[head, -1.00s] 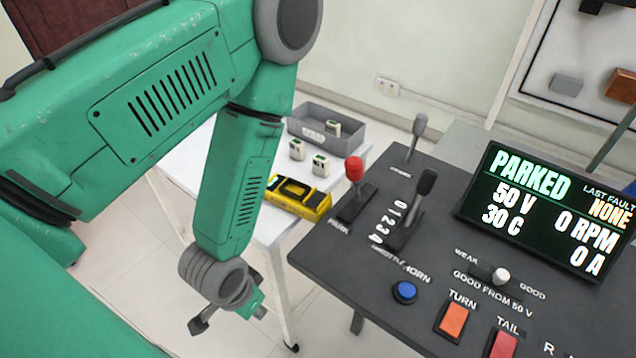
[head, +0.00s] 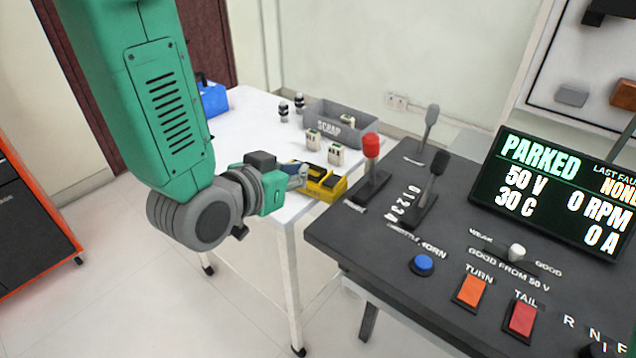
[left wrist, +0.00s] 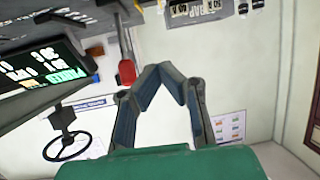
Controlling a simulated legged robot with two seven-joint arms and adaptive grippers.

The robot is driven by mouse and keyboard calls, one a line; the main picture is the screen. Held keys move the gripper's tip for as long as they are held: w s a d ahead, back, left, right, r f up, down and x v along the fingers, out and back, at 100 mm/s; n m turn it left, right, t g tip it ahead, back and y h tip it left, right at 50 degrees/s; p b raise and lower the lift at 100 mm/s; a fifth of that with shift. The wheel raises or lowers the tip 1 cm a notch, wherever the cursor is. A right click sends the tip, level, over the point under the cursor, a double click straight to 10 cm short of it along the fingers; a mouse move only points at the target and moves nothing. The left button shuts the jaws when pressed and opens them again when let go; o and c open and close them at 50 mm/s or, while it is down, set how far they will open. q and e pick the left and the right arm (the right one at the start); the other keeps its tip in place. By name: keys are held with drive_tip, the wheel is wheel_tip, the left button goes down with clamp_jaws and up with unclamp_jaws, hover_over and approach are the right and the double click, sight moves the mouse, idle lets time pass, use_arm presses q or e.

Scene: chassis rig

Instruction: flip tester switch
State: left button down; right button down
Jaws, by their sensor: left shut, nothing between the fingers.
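A yellow and black tester-like box (head: 327,187) lies on the white table (head: 238,122) beside the console. Its switch is too small to make out. My left gripper (head: 300,173) is shut and empty, its fingertips at the left end of the box in the head view; I cannot tell whether they touch it. In the left wrist view the fingertips (left wrist: 163,70) meet, and the box is not clearly visible there. My right gripper is in neither view.
The dark console (head: 345,235) carries a red-topped lever (head: 371,147), a black lever (head: 440,163), coloured buttons and a screen (head: 550,190) reading PARKED. Small pale blocks and a grey SCRAP bin (head: 333,127) stand behind the box.

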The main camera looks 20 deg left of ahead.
use_arm(q)
drive_tip(key=shift+d, duration=0.55)
hover_over(328, 185)
drive_tip(key=f, duration=0.2)
drive_tip(key=f+b, duration=0.1)
drive_tip(key=shift+s+a+f, duration=0.1)
drive_tip(key=shift+a+f, duration=0.15)
drive_tip(key=shift+a, duration=0.05)
drive_tip(key=shift+w+d+f, duration=0.1)
drive_tip(key=shift+d+f, duration=0.05)
drive_tip(key=shift+f, duration=0.5)
drive_tip(key=shift+w+d+f, duration=0.1)
drive_tip(key=shift+f, duration=0.5)
drive_tip(key=shift+s+d+f+b, duration=0.1)
drive_tip(key=shift+f+b, duration=0.25)
drive_tip(key=shift+f, duration=0.3)
drive_tip(key=shift+a+f, duration=0.15)
drive_tip(key=shift+a, duration=0.05)
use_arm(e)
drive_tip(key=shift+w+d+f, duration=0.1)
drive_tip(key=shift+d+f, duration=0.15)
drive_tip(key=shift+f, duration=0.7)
